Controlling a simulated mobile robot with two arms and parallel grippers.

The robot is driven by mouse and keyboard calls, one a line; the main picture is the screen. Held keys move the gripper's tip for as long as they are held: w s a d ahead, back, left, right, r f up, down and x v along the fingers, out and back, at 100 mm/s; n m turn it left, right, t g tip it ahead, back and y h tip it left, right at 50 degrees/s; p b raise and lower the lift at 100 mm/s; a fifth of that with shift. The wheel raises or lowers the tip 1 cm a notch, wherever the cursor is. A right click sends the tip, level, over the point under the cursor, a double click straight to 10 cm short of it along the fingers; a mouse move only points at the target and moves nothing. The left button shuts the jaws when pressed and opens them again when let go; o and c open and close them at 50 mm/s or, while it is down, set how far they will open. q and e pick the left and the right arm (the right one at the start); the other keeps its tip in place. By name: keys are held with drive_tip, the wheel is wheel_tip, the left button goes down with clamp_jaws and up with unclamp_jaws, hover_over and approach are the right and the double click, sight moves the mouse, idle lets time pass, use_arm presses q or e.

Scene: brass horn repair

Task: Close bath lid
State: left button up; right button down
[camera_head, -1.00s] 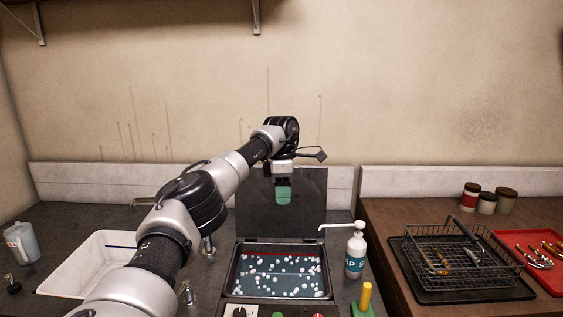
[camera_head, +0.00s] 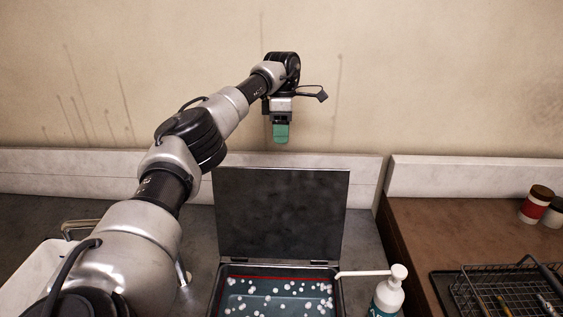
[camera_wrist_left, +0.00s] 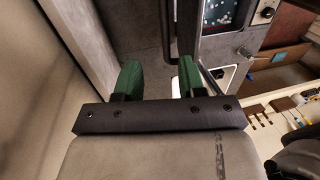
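The bath lid (camera_head: 282,215) is a dark flat panel standing open, nearly upright, hinged at the back of the bath. The bath (camera_head: 280,292) below it is an open basin with bluish liquid and white bubbles; its front is cut off in the head view. Part of the bath also shows at the top of the left wrist view (camera_wrist_left: 218,14). My left gripper (camera_head: 281,133) points down, with green fingertips above the lid's top edge. In the left wrist view its two fingers (camera_wrist_left: 158,78) are apart with nothing between them. My right gripper is not in view.
A soap pump bottle (camera_head: 388,294) stands just right of the bath, its spout reaching toward the bath's rim. A white sink (camera_head: 28,285) is at the left, partly behind my arm. A wire basket (camera_head: 505,292) and jars (camera_head: 536,205) are on the brown counter at right.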

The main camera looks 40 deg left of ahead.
sight(281, 170)
use_arm(q)
drive_tip(key=f+p, duration=0.1)
drive_tip(key=f, duration=0.2)
drive_tip(key=s+d+f, duration=0.1)
drive_tip(key=f, duration=0.2)
drive_tip(key=s+f+p, duration=0.1)
drive_tip(key=f, duration=0.2)
drive_tip(key=shift+d+f+p, duration=0.3)
drive_tip(key=shift+f+p, duration=0.05)
drive_tip(key=shift+s, duration=0.1)
drive_tip(key=shift+f, duration=0.1)
drive_tip(key=c, duration=0.5)
clamp_jaws()
